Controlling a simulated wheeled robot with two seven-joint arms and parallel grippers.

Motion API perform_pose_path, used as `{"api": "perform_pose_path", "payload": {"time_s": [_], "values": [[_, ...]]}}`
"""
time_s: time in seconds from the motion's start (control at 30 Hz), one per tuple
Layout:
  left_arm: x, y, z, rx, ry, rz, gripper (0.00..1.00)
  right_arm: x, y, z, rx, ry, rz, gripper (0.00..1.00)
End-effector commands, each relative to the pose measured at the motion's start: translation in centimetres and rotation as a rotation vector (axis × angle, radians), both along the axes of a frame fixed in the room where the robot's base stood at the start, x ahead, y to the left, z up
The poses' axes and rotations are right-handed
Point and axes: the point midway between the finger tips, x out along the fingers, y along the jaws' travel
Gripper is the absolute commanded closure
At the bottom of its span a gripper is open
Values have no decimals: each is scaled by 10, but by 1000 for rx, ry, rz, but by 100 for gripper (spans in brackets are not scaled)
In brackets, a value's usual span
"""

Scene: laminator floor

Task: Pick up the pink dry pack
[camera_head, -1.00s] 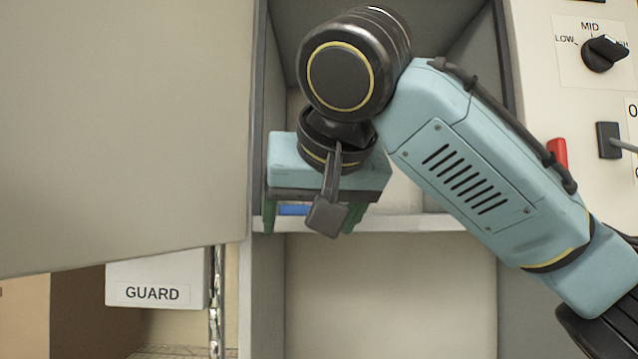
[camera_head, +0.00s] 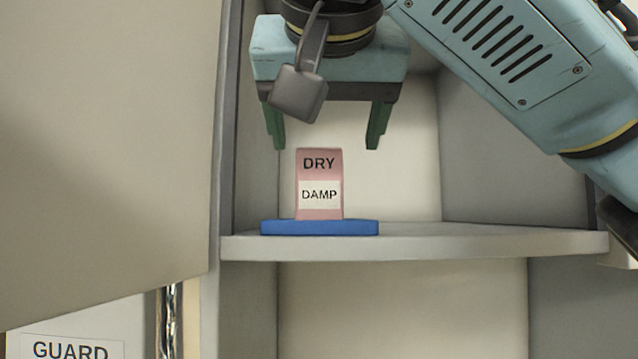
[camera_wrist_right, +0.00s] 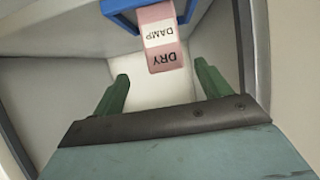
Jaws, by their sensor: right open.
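The pink dry pack (camera_head: 334,200) stands upright on a blue base (camera_head: 320,228) on the cabinet shelf. Its front reads DRY, with a white label reading DAMP below. My right gripper (camera_head: 323,143) is open and empty, with its green fingers spread wide above the pack, one toward each side of it. In the right wrist view the pack (camera_wrist_right: 163,57) appears upside down beyond the gap between the open fingers (camera_wrist_right: 160,80), apart from them. My left gripper is not in view.
The shelf (camera_head: 450,244) carries the blue base, with free room to its right. Cabinet walls rise on both sides. A large open door panel (camera_head: 110,130) fills the left. A GUARD sign (camera_head: 72,348) is at the lower left.

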Motion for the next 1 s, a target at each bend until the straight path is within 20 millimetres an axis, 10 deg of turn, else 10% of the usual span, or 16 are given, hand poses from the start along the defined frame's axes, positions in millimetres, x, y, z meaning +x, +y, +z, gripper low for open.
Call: {"api": "perform_pose_path", "payload": {"time_s": [0.47,1.0], "values": [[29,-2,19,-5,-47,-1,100,38,2,-16,0,2,2,24],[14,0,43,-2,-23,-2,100,81,7,-32,-1,1,3,24]]}}
